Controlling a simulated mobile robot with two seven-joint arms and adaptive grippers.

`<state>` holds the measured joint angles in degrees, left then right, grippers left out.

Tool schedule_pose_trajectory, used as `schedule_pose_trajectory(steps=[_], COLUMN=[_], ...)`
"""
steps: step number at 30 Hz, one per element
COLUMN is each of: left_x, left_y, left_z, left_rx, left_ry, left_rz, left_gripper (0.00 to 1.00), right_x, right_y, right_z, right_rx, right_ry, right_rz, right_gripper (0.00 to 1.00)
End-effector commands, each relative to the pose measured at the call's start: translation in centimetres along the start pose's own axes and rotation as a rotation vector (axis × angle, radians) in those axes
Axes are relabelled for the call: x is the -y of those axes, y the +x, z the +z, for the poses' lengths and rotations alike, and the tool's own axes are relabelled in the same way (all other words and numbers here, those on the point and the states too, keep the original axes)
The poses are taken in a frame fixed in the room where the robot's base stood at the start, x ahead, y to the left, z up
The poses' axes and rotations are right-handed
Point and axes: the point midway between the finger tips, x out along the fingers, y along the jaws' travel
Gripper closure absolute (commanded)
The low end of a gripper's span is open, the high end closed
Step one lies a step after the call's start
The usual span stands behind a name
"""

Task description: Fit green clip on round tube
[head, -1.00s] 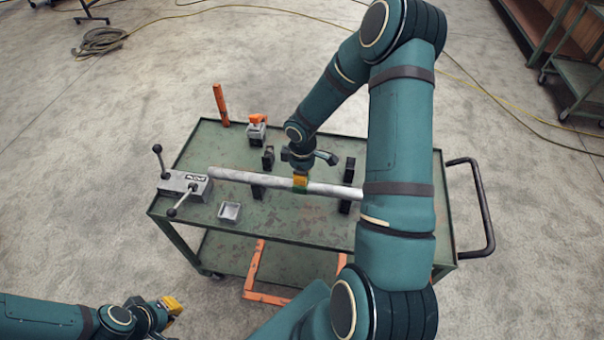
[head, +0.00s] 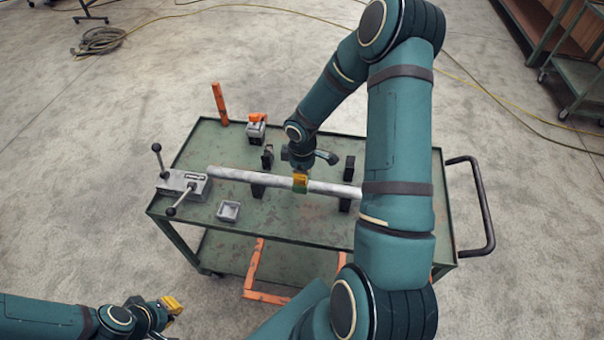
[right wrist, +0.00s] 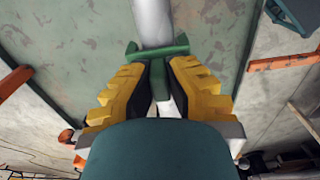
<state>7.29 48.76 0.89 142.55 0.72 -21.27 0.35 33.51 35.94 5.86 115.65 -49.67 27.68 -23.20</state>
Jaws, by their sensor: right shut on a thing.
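The round tube (head: 235,174) is a long pale grey pipe lying across black supports on the green cart top. It also shows in the right wrist view (right wrist: 152,22), running away from the gripper. My right gripper (head: 300,183) is over the middle of the tube with its yellow fingers pointing down. In the right wrist view its ridged yellow fingers (right wrist: 157,80) are shut on the green clip (right wrist: 157,47). The clip is at the tube, but I cannot tell whether it is fully seated around it. My left gripper (head: 172,305) is low at the left, away from the cart; its fingertips are small and unclear.
Black blocks stand behind the tube. The front of the cart top is mostly clear.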

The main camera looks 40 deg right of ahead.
Motion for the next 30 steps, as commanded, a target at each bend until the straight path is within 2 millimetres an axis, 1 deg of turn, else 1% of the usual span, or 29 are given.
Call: schedule_pose_trajectory(steps=[16, 17, 18, 26, 30], left_x=[0.34, 0.31, 0.31, 0.29, 0.29], left_y=[0.9, 0.83, 0.81, 0.79, 0.79], left_z=[0.11, 0.11, 0.1, 0.1, 0.1], left_rx=[0.0, 0.0, 0.0, 0.0, 0.0], left_ry=[0.0, 0.0, 0.0, 0.0, 0.0], left_rz=[0.0, 0.0, 0.0, 0.0, 0.0], left_gripper=[1.0, 1.0, 1.0, 1.0, 1.0], right_x=[-0.02, -0.02, -0.02, -0.01, -0.06], right_y=[1.08, 1.01, 0.98, 0.98, 0.43], right_z=[-0.03, -0.03, -0.03, -0.01, 0.0], right_rx=[-0.001, -0.001, -0.001, 0.0, 0.0], right_ry=[-0.001, -0.001, -0.001, 0.0, -0.001], right_rz=[0.0, 0.0, 0.0, 0.0, 0.002], right_gripper=[1.0, 0.75, 0.61, 0.61, 0.61])
